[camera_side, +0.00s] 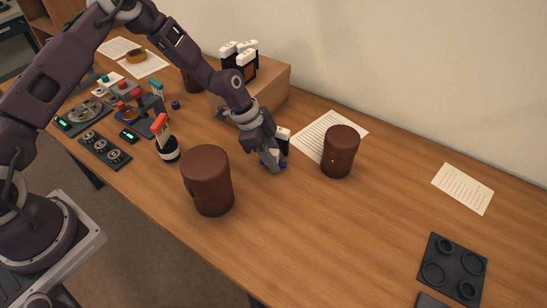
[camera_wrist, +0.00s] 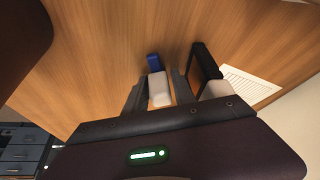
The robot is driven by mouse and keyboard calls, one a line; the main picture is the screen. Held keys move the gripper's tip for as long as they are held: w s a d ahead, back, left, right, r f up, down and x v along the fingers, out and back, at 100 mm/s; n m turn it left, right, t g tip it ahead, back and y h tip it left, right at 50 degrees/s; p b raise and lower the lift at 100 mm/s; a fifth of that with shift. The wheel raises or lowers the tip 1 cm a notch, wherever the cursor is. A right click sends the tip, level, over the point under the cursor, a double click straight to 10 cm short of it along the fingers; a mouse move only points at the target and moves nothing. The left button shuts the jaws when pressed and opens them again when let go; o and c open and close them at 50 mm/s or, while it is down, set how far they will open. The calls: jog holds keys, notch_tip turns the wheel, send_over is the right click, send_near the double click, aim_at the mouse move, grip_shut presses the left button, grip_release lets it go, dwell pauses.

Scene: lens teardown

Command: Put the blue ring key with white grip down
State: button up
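The blue ring key with white grip (camera_wrist: 160,90) is between the two fingers of my gripper (camera_wrist: 157,92). Its white grip is nearest the wrist camera and its blue end (camera_wrist: 153,62) points away from it. In the side view my gripper (camera_side: 274,160) is low over the wooden table, and a bit of the key's blue end (camera_side: 283,164) shows by the fingertips. The fingers look closed about the white grip. Whether the blue end touches the table is hard to tell.
A black piece with a white top (camera_side: 283,143) stands close beside my gripper, by the right finger in the wrist view. Brown leather cylinders stand left (camera_side: 207,180) and right (camera_side: 340,151). A dark ring tray (camera_side: 453,268) lies far right. Table between is clear.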

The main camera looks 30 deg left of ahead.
aim_at(274, 150)
grip_shut()
notch_tip(274, 150, up, 15)
jog(key=w+a+f+n, duration=0.1)
jog(key=w+a+f+n+t, duration=0.1)
jog(key=w+n, duration=0.1)
jog(key=w+a+f+n+y, duration=0.1)
jog(key=w, duration=0.1)
jog(key=shift+f+n+t, duration=0.15)
jog(key=shift+n+t, duration=0.15)
jog(key=w+a+f+n+t+y, duration=0.1)
jog(key=w+n+y, duration=0.1)
jog(key=w+n, duration=0.35)
jog(key=w+d+r+n+y, duration=0.1)
jog(key=w+d+r+n, duration=0.25)
jog(key=w+d, duration=0.25)
jog(key=f, duration=1.4)
jog(key=shift+w, duration=0.2)
